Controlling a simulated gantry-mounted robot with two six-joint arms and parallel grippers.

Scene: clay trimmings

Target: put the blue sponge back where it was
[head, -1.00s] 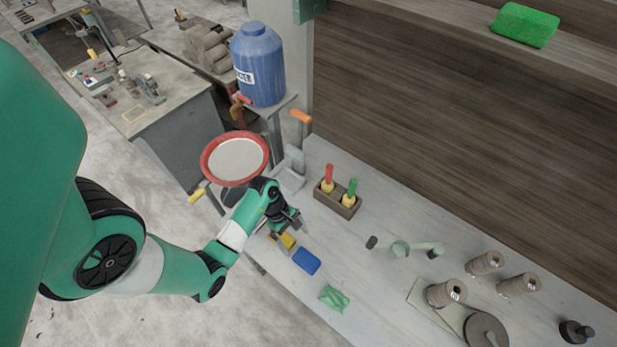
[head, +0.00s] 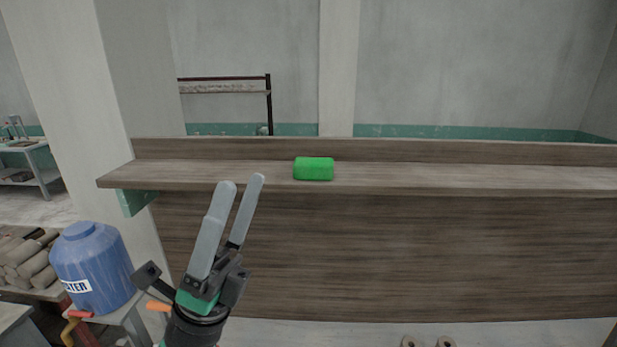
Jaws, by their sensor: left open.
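My left gripper (head: 242,182) is raised in front of the wooden wall shelf (head: 450,178), with its fingers pointing up. It is open, and nothing shows between its fingers. A green sponge-like block (head: 314,169) lies on the shelf, to the right of the fingertips and apart from them in the picture. The blue sponge is not in view now. My right gripper is not in view.
A blue water barrel (head: 92,267) stands at lower left, beside stacked clay rolls (head: 28,258). The shelf is bare on both sides of the green block. A pale strip of the worktable (head: 520,333) and two spool tops show at the bottom.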

